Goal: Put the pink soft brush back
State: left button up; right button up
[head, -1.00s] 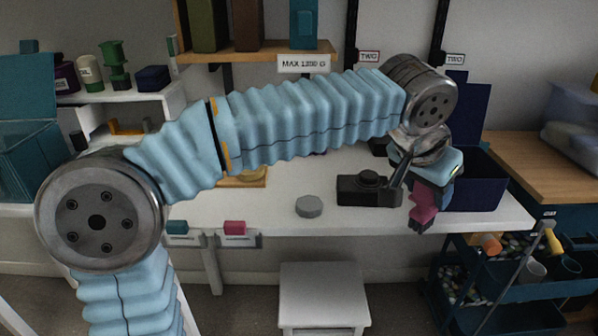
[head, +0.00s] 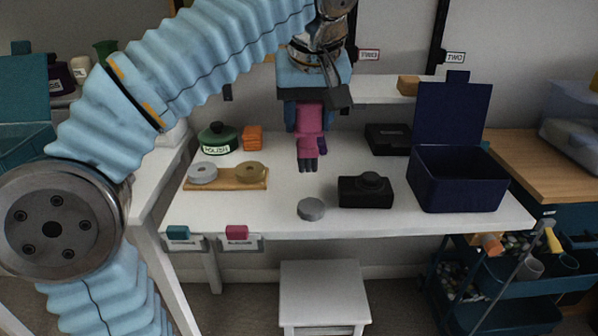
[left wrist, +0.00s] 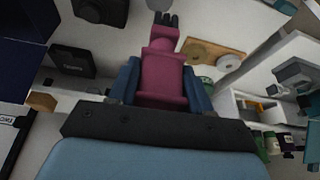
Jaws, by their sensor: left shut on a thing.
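The pink soft brush (head: 309,140) hangs upright above the white table with its dark bristles pointing down. My left gripper (head: 309,118) is shut on its upper part, with a blue finger on each side. In the left wrist view the brush (left wrist: 162,78) sits between the same fingers, its dark bristles at the top of the picture. At the table's front edge are two labelled holders, one with a teal block (head: 178,232) and one with a pink block (head: 237,232). Their labels are too small to read surely. My right gripper is not in view.
A dark blue open box (head: 458,182) stands at the table's right. A black device (head: 366,191), a grey disc (head: 311,209), a wooden board (head: 228,184) with two rolls, a green polish tin (head: 217,137) and a black case (head: 388,138) lie around. The table's front left is clear.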

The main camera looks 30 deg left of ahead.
pick_arm(q)
jog(key=w+a+f, duration=0.2)
jog(key=w+f, duration=0.1)
jog(key=f, duration=0.1)
jog(key=w+a+f, duration=0.3)
jog(key=w+f, duration=0.1)
jog(key=w+a+f, duration=0.3)
jog(key=f, duration=0.1)
jog(key=shift+w+f, duration=0.15)
jog(key=shift+w, duration=0.25)
jog(key=shift+f, duration=0.1)
jog(key=o, duration=1.2)
